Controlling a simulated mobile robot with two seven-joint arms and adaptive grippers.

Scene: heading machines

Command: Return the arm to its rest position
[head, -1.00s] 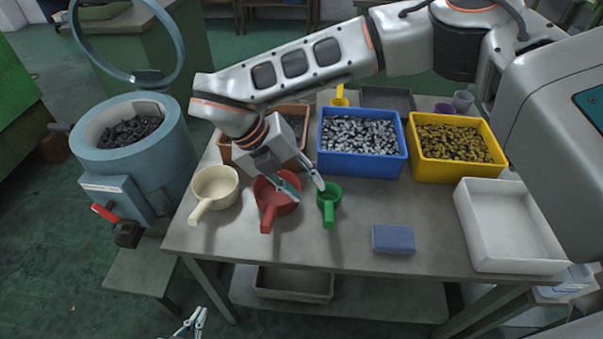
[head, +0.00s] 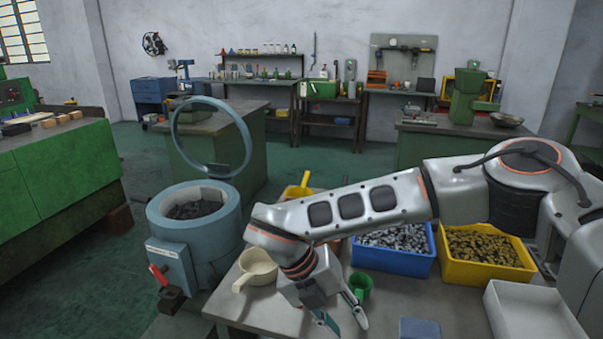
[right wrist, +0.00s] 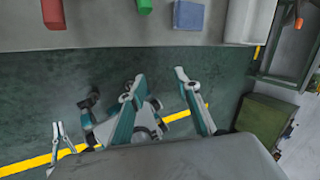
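My right arm reaches from the right across the table (head: 390,320) in the head view. Its gripper (head: 342,319) is over the near part of the table, with its fingers apart and nothing between them. In the right wrist view the spread fingers (right wrist: 163,102) are over the green floor, just off the table edge. My left gripper (right wrist: 72,136) shows small at the lower left of that view, with its fingers apart and empty. It is out of the head view.
A cream pan (head: 257,268), green scoop (head: 361,286), blue bin (head: 393,262), yellow bin (head: 485,272), white tray (head: 530,315) and blue block (head: 419,328) crowd the table. A red handle (right wrist: 53,13) shows by wrist. A round blue-grey machine (head: 197,240) stands left.

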